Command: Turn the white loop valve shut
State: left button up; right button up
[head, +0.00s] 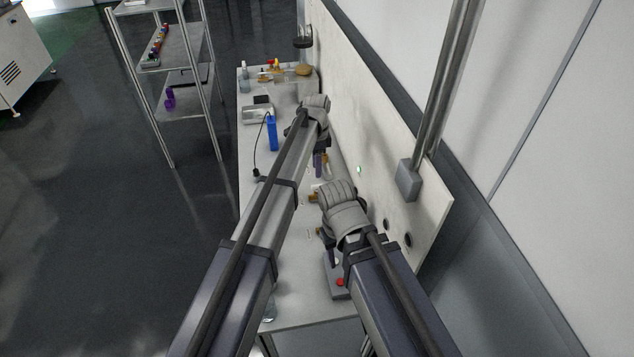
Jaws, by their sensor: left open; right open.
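I cannot make out the white loop valve; my arms may hide it. Small brass-coloured fittings (314,197) show along the foot of the upright white panel (345,110), partly covered by my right wrist. A purple piece (318,164) shows just below my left wrist. My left gripper (322,143) is open near the panel, over the far half of the bench. My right gripper (331,248) is open, lower in the picture, above the near half of the bench beside the panel. The fingers of both are mostly hidden, and I see nothing held.
The grey bench (252,205) holds a blue device (271,132) with a black cable, and bottles at its far end. A grey box with a red button (340,282) stands near the front. A metal conduit box (409,180) hangs on the panel. A shelf rack (184,47) stands left.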

aim_at(317, 185)
pick_arm(q)
jog(key=shift+f+b, duration=3.9)
jog(key=shift+f, duration=0.05)
pick_arm(e)
jog(key=shift+f, duration=3.95)
jog(key=shift+r, duration=0.1)
pick_arm(q)
grip_shut()
